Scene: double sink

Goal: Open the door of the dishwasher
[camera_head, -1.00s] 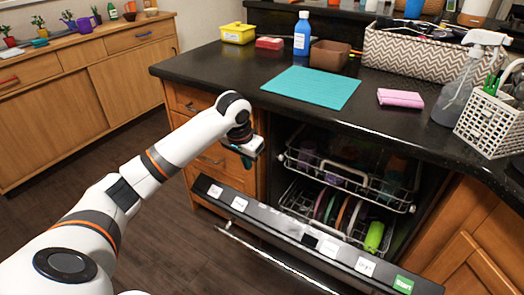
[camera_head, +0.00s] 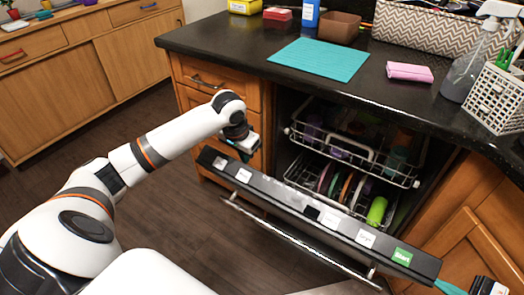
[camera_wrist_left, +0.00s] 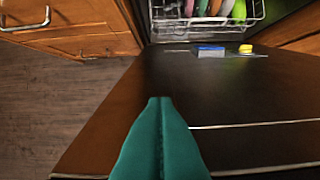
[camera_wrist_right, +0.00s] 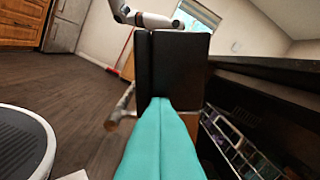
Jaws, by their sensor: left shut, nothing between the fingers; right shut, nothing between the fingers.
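The dishwasher door (camera_head: 310,212) is tilted partly open, its control strip with white labels and a green start label facing up. A metal bar handle (camera_head: 290,240) runs along its front. My left gripper (camera_head: 247,154) is shut and empty near the door's left end; its teal fingers also show in the left wrist view (camera_wrist_left: 160,140), above the door's inner face (camera_wrist_left: 240,95). My right gripper (camera_head: 462,289) is at the lower right by the door's right end. In the right wrist view (camera_wrist_right: 160,140) it is shut and empty, with the door edge (camera_wrist_right: 175,65) and handle (camera_wrist_right: 122,105) ahead.
Inside the dishwasher are an upper rack (camera_head: 350,155) and a lower rack (camera_head: 300,180) with several dishes. Wooden cabinets flank the opening. The black counter (camera_head: 220,50) above holds a teal mat (camera_head: 318,60), a pink cloth (camera_head: 409,72) and a white basket (camera_head: 495,98).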

